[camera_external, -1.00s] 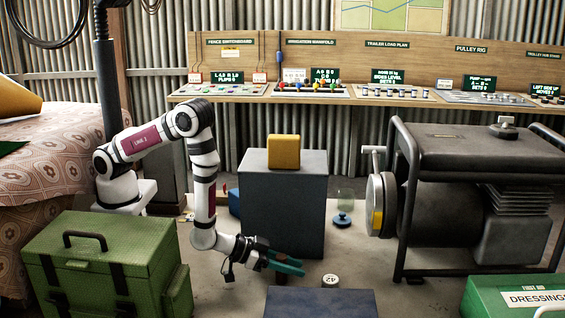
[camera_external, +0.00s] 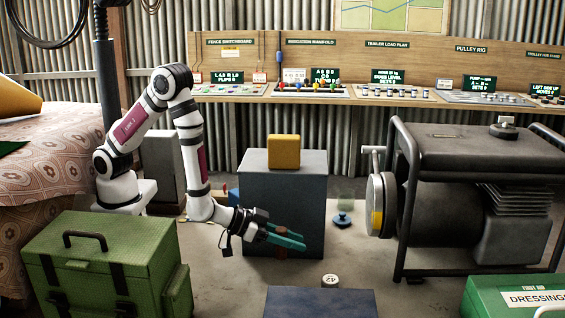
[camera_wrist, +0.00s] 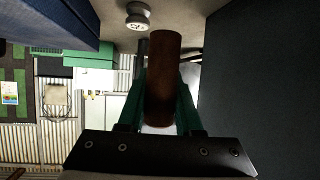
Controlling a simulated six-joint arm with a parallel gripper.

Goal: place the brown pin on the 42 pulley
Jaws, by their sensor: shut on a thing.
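My gripper (camera_external: 290,241) has teal fingers and is shut on the brown pin (camera_external: 281,251), held above the floor in front of the grey cabinet. In the wrist view the brown pin (camera_wrist: 163,80) is a short cylinder between the two fingers. The 42 pulley (camera_external: 330,282), small and pale with "42" on its top, stands at the front, right of and below my gripper, behind the dark blue box. In the wrist view a pale round piece, seemingly this pulley (camera_wrist: 138,16), shows near the top, apart from the pin.
A grey cabinet (camera_external: 283,215) with a yellow block (camera_external: 284,151) on top stands close behind my gripper. A dark blue box (camera_external: 320,303) is at the front. A green case (camera_external: 105,265) is at left, a generator (camera_external: 440,205) at right. A blue-based jar (camera_external: 342,219) stands between.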

